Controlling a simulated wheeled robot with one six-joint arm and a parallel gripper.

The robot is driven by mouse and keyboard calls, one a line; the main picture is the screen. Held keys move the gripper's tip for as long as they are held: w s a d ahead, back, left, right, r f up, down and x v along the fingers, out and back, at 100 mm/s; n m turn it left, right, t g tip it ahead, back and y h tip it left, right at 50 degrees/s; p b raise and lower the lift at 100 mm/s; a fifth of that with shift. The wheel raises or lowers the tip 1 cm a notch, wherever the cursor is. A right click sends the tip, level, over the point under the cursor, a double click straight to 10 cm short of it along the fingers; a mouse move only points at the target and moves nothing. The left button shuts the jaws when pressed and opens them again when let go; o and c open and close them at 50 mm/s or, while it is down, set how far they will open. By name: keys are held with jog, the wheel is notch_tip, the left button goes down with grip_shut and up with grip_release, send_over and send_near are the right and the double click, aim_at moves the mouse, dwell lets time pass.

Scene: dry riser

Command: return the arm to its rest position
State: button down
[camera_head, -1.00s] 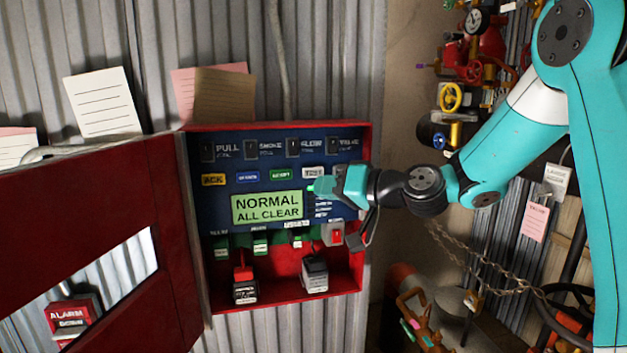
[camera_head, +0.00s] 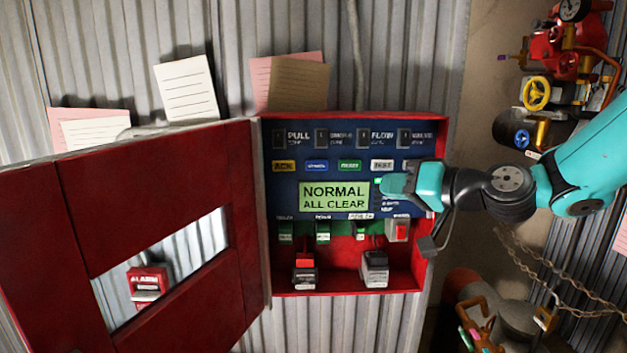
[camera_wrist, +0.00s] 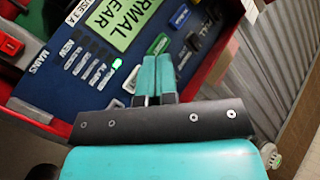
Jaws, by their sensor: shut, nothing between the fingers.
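My gripper (camera_head: 388,185) is shut with nothing between its fingers. It is in front of the right side of the control panel (camera_head: 290,222), just right of the green display (camera_head: 333,195), which reads NORMAL ALL CLEAR. In the wrist view the two teal fingers (camera_wrist: 155,75) lie together, close to the panel face, beside a lit green light (camera_wrist: 116,63). I cannot tell whether the fingertips touch the panel. My arm reaches in from the right in the head view and hides part of the panel's right edge.
The red cabinet door (camera_head: 90,235) stands open to the left. Batteries or blocks sit on the cabinet's bottom shelf (camera_head: 335,287). Red pipework with a yellow handwheel (camera_head: 536,93) and a blue one is at right. Chains (camera_head: 560,285) hang below my arm.

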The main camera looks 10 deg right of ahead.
jog(key=s+a+f+n+g+h, duration=0.1)
jog(key=s+a+f+n+g, duration=0.25)
jog(key=s+a+g, duration=0.7)
jog(key=s+d+f+n+h, duration=0.1)
jog(key=s+d+f+h, duration=0.1)
jog(key=s, duration=0.7)
jog(key=s+d+f+n+g+h, duration=0.1)
jog(key=s+f+h, duration=0.1)
jog(key=s, duration=0.7)
jog(key=shift+d+n+h, duration=0.35)
jog(key=shift+d+h, duration=0.05)
jog(key=shift+h, duration=0.2)
jog(key=shift+s+g, duration=0.15)
jog(key=shift+g, duration=0.1)
